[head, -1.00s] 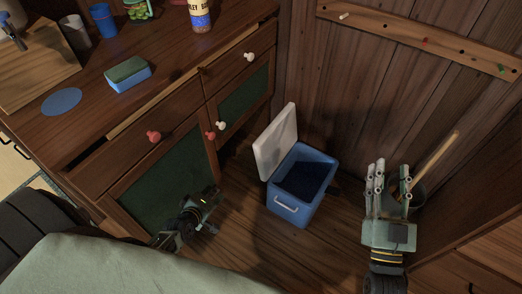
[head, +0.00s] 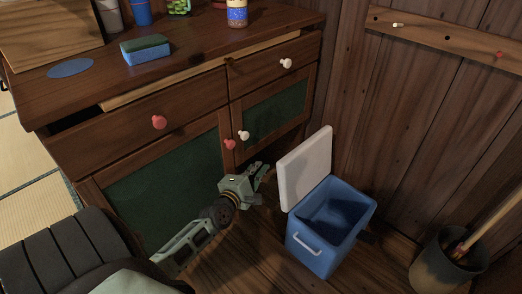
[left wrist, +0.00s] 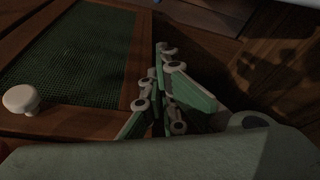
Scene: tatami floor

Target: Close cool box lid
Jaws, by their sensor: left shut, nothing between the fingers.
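The blue cool box (head: 318,252) stands on the wooden floor in the head view, with a handle on its front. Its white lid (head: 305,168) is open and stands up along the box's left side. The inside of the box is dark. My left gripper (head: 262,176) is shut and empty, just left of the lid and in front of the cabinet doors. A small gap seems to separate it from the lid. The left wrist view shows its fingers (left wrist: 164,85) together. My right gripper is out of the head view.
A wooden cabinet (head: 180,108) with red and white knobs stands left of the box, close to my left gripper. A bucket (head: 440,272) with a stick in it stands to the right. The plank wall (head: 390,130) is behind. Some floor is free around the box.

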